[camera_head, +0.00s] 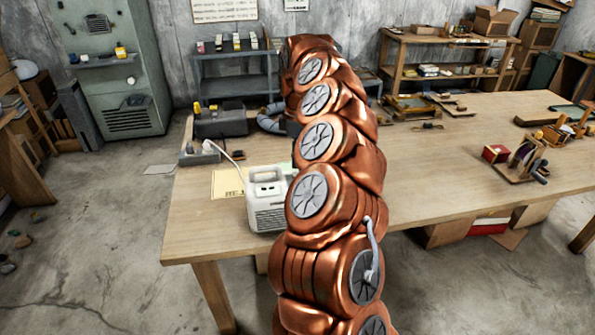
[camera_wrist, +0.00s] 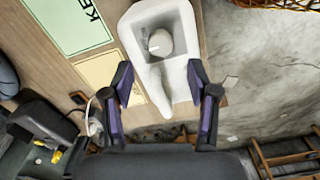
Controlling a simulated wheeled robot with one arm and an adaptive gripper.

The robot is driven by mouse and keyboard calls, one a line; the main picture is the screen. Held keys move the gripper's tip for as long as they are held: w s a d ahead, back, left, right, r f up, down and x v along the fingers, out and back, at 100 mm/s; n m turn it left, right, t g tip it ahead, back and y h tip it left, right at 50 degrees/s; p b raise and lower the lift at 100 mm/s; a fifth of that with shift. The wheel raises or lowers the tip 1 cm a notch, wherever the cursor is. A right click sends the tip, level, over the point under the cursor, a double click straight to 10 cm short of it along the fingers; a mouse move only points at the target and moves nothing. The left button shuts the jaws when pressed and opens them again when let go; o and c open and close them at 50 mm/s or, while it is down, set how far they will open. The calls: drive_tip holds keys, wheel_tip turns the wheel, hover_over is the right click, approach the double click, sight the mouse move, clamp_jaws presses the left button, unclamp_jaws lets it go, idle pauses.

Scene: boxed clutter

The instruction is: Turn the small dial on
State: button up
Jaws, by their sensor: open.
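A white device (camera_head: 266,208) with a vented side stands on the wooden table, partly hidden by my arm in the head view. In the wrist view the same white device (camera_wrist: 180,88) lies ahead of and between my fingers. A small round pale dial (camera_wrist: 159,42) sits in a grey recess on it, beyond my fingertips. I cannot make out the dial in the head view or read its setting. The head view does not show the gripper.
The wooden table (camera_head: 440,170) has free room right of my arm. A yellow paper (camera_head: 228,182) lies left of the device, and a dark toolbox (camera_head: 221,119) stands behind. A white cable (camera_head: 225,152) runs near the device. A wooden craft piece (camera_head: 525,160) stands at the right.

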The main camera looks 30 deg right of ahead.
sight(297, 172)
drive_tip(key=shift+a+f+p, duration=0.1)
drive_tip(key=shift+f+p, duration=0.6)
drive_tip(key=shift+f, duration=2.45)
clamp_jaws()
